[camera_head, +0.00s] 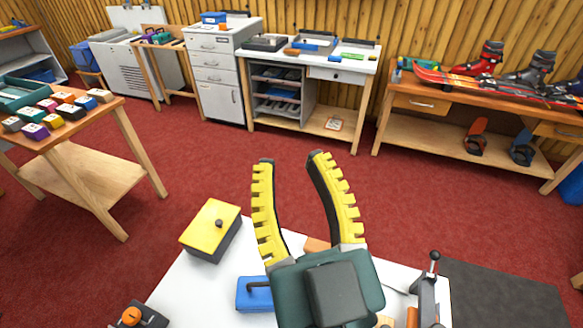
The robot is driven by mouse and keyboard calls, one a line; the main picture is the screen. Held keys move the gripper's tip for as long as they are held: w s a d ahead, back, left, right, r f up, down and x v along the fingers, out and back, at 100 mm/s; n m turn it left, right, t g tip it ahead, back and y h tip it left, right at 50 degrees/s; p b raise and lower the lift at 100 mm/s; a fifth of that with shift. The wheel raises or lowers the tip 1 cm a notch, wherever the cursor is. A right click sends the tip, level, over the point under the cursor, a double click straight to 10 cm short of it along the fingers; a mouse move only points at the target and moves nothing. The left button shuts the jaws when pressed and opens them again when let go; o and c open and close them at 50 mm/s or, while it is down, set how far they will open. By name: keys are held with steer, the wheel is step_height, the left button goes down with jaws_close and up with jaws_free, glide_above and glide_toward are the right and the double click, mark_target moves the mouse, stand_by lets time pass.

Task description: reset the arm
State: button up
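My gripper (291,158) is in the lower middle of the head view. Nothing is between the fingertips; red carpet shows through the gap. The gripper is over a white-topped bench (185,291) and its dark green body hides part of that bench's middle.
On the white bench are a yellow-lidded box (211,228), a blue block (254,294), an orange-knobbed device (133,316) and a lever tool (428,288). A wooden table (92,122) with coloured blocks stands left. Benches line the back wall. Red carpet (215,170) between is clear.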

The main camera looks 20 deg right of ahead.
step_height(320, 180, up, 34)
steer(key=p, duration=3.3)
steer(key=shift+f+p, duration=0.25)
steer(key=shift+p, duration=0.1)
steer(key=shift+a, duration=0.1)
